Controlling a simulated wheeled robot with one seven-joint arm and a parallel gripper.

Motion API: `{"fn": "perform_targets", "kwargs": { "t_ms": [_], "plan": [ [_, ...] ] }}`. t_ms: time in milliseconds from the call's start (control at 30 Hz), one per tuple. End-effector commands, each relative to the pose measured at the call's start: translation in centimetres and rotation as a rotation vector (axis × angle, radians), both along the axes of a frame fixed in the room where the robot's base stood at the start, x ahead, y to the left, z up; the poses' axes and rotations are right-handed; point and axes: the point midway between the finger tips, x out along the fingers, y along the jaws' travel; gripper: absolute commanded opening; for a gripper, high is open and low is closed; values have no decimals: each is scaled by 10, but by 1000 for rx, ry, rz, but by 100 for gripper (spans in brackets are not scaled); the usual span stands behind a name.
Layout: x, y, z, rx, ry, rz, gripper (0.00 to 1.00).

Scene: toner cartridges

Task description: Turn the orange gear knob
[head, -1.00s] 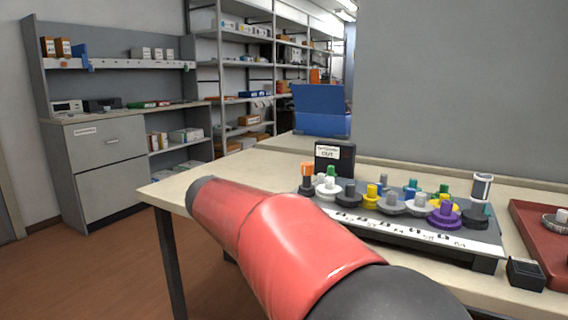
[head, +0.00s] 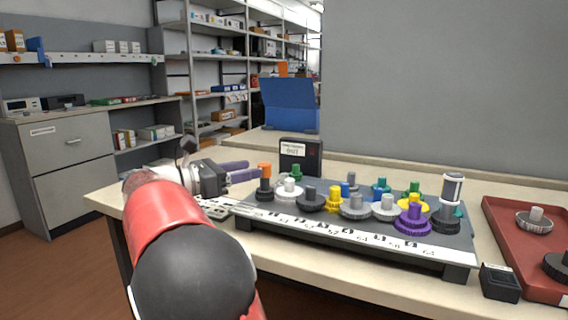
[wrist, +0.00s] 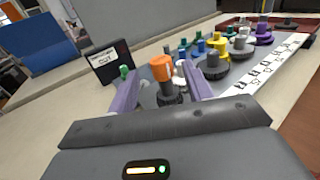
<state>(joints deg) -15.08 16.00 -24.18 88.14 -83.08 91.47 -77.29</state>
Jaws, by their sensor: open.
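The orange gear knob (head: 265,170) stands upright on a dark gear at the left end of the gear board (head: 350,238). It also shows in the wrist view (wrist: 161,68), between and just beyond the two purple fingers. My gripper (head: 244,171) is open, left of the knob in the head view, with its fingers pointing at it. In the wrist view my gripper (wrist: 160,88) has one finger on each side of the knob's line. I cannot tell whether either finger touches it.
A black box labelled OUT (head: 300,157) stands behind the knob. Several coloured gears, including a white one (head: 289,189), crowd the board to its right. A red tray (head: 510,235) and a small black box (head: 499,281) lie at the right. A blue bin (head: 290,104) is behind.

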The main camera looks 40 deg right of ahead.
Motion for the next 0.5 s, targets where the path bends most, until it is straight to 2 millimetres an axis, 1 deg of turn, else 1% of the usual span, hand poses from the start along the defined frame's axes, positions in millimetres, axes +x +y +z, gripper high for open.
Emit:
{"fn": "perform_targets", "kwargs": {
  "t_ms": [167, 300, 400, 500],
  "plan": [
    [-6, -24, 1, -1, 1, -5, 50],
    [-10, -47, 0, 0, 1, -4, 50],
    [-13, -60, 0, 0, 1, -4, 50],
    [-14, -69, 0, 0, 1, -2, 50]
  ]
}}
